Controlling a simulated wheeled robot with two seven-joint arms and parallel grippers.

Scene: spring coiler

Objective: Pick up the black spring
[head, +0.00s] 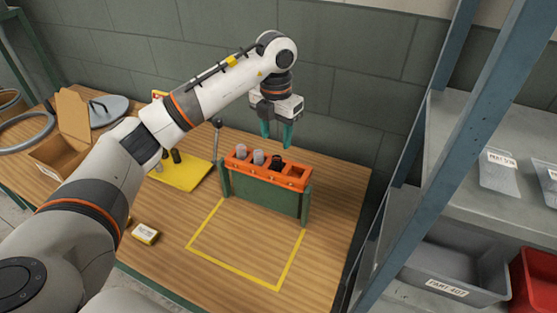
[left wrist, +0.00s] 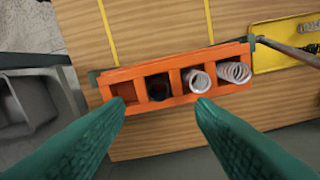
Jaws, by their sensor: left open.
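The black spring (head: 276,162) stands in a compartment of the orange tray (head: 262,177), between an empty compartment and a silver spring. In the left wrist view the black spring (left wrist: 158,88) looks dark in its compartment, so its coils are hard to make out. My left gripper (head: 276,142) is open and empty, pointing down above the tray. In the left wrist view its green fingertips (left wrist: 162,106) are apart, one toward each side of the black spring's compartment. My right gripper is not in view.
Two silver springs (head: 241,151) stand in the tray's other compartments. A lever (head: 215,135) rises beside the tray, near a yellow plate (head: 185,172). A small yellow box (head: 145,233) lies on the table. The yellow-taped area in front is clear. Metal shelving (head: 470,180) stands at right.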

